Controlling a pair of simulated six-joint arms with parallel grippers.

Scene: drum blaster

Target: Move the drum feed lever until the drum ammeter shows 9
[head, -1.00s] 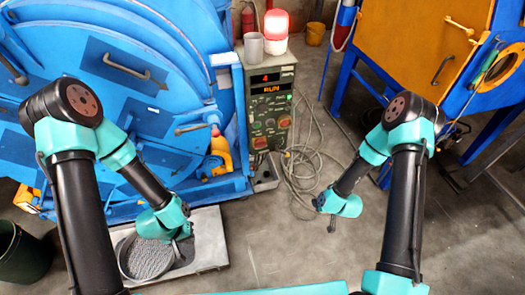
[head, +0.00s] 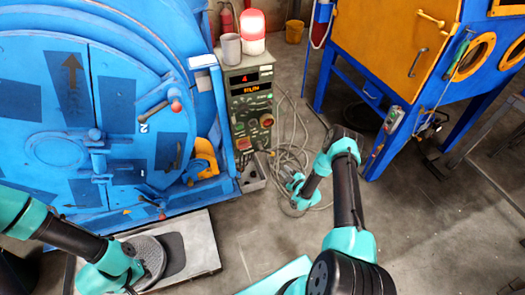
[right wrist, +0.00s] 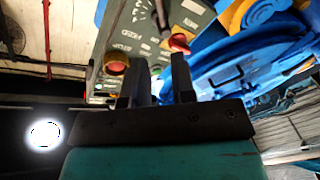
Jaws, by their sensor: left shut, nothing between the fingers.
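The control box (head: 250,115) stands beside the blue drum machine (head: 100,110). Its display (head: 262,80) has a red digit that looks like 4 above orange text I cannot read surely. I cannot tell which control is the drum feed lever; a red-tipped lever (head: 176,106) shows on the drum machine. In the right wrist view, the panel (right wrist: 135,35) with a red knob (right wrist: 179,42) and a yellow-ringed button (right wrist: 116,63) lies beyond my right gripper (right wrist: 157,75). Its fingers are apart, with nothing clearly held. My left gripper (head: 130,288) is shut, low at the left.
A blue and orange cabinet (head: 400,50) stands at the right. The floor between is mostly clear.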

